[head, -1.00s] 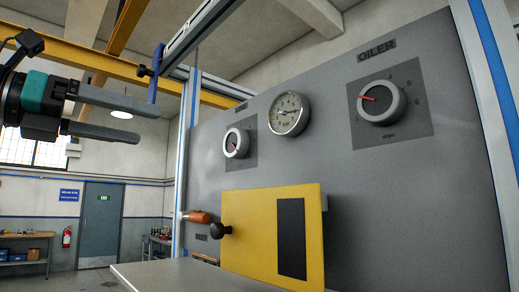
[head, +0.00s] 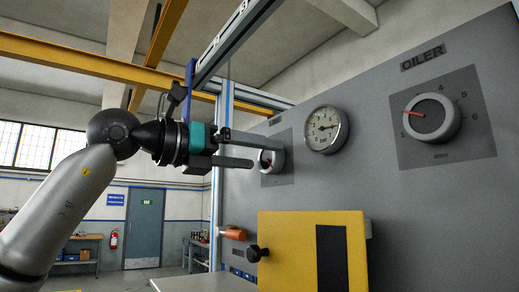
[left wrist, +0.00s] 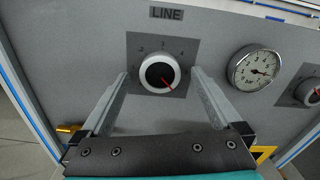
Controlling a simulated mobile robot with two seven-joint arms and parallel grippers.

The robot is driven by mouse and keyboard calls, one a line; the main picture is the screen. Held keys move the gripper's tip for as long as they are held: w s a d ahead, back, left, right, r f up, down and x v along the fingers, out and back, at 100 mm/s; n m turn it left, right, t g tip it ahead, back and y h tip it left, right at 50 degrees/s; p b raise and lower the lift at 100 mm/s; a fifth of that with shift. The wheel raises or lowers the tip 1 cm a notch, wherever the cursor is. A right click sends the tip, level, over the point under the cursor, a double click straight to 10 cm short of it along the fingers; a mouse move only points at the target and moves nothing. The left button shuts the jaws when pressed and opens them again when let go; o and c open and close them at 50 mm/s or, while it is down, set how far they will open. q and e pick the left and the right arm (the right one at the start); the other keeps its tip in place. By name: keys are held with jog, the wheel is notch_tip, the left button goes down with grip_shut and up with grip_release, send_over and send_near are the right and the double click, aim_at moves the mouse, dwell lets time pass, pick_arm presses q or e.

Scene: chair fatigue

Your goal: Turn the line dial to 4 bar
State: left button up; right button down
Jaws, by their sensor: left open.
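The LINE dial (left wrist: 160,73) is a round knob with a silver rim, dark face and red pointer, on a dark square plate. In the left wrist view its pointer aims to the lower right. My left gripper (head: 267,152) is open, with one finger on either side of the dial in the wrist view; I cannot tell whether they touch it. In the head view the fingers partly cover the dial (head: 271,164). The pressure gauge (head: 324,130), marked bar, is right of the dial and also shows in the wrist view (left wrist: 253,68). My right gripper is out of view.
The OILER dial (head: 431,118) is on the right of the grey panel. A yellow box (head: 290,245) with a black knob projects below the gauge. An orange-handled item (head: 232,233) is left of it. A blue-edged post (head: 217,180) stands at the panel's left edge.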

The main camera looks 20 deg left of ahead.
pick_arm(q)
jog(key=shift+x, duration=0.85)
jog(key=shift+c, duration=0.4)
jog(key=c, duration=1.3)
